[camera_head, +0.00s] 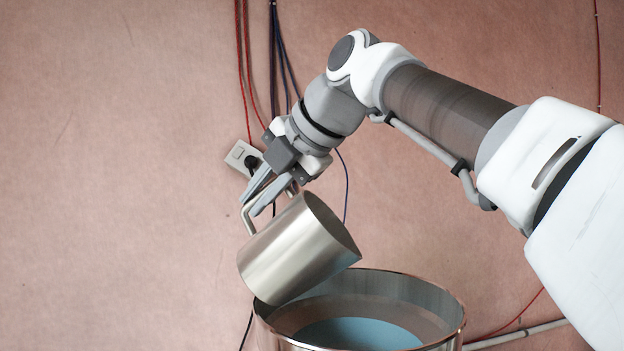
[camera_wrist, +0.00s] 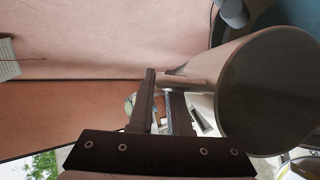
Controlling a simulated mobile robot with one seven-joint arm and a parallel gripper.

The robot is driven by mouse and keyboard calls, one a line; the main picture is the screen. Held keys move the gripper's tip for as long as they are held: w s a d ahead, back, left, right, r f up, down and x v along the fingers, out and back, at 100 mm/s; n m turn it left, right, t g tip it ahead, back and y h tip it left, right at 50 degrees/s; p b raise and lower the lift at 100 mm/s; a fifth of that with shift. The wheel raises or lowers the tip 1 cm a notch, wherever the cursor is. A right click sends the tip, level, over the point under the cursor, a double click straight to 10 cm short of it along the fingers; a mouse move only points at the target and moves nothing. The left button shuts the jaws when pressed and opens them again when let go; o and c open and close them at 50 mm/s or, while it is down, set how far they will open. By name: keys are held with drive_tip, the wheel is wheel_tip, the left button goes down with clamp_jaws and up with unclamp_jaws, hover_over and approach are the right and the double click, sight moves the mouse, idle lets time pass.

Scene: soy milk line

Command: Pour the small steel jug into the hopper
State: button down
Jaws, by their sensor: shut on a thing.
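The small steel jug (camera_head: 290,255) is tilted to the right, its mouth facing up and right and its lower lip above the hopper opening. My gripper (camera_head: 258,197) is shut on its handle (camera_head: 247,215) at the upper left. The steel hopper (camera_head: 458,322) stands below, partly cut off by the bottom edge. A blue-grey surface (camera_head: 358,333) shows inside it. No stream is visible between jug and hopper. In the wrist view the jug (camera_wrist: 232,60) is at the right with a dark round end, beside my gripper's fingers (camera_wrist: 165,85). I cannot tell what is in the jug.
Behind is a pinkish wall with a socket (camera_head: 240,156) and red and dark cables hanging near my gripper. A pale pipe (camera_head: 515,334) runs low at the right, beside the hopper. The space left of the jug is clear.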

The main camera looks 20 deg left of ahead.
sight(249, 244)
drive_tip(key=h+p, duration=0.1)
drive_tip(key=p, duration=0.1)
drive_tip(key=shift+a+p, duration=0.25)
drive_tip(key=shift+p, duration=0.15)
drive_tip(key=f+h+p, duration=0.1)
drive_tip(key=p, duration=0.2)
drive_tip(key=a+f+h+p, duration=0.1)
drive_tip(key=p, duration=0.1)
drive_tip(key=f+n+h+p, duration=0.1)
drive_tip(key=h+p, duration=0.1)
drive_tip(key=p, duration=0.1)
drive_tip(key=shift+s+a+p, duration=0.2)
drive_tip(key=shift+a+p, duration=0.05)
drive_tip(key=shift+p, duration=0.05)
drive_tip(key=shift+d+f+n+t+h, duration=0.1)
drive_tip(key=shift+f+n+t+h, duration=0.15)
drive_tip(key=shift+f+h, duration=0.65)
drive_tip(key=shift+d+f+n+t+h, duration=0.1)
drive_tip(key=shift+f+n+t+h, duration=0.15)
drive_tip(key=shift+f+h, duration=0.6)
drive_tip(key=shift+w+d+f+h, duration=0.1)
drive_tip(key=shift+d+f+h, duration=0.15)
drive_tip(key=shift+f, duration=0.45)
drive_tip(key=shift+r, duration=0.1)
drive_tip(key=s+a+r, duration=0.1)
drive_tip(key=s+r, duration=0.3)
drive_tip(key=shift+s+a, duration=0.3)
drive_tip(key=shift+s, duration=0.1)
drive_tip(key=shift+d+f, duration=0.1)
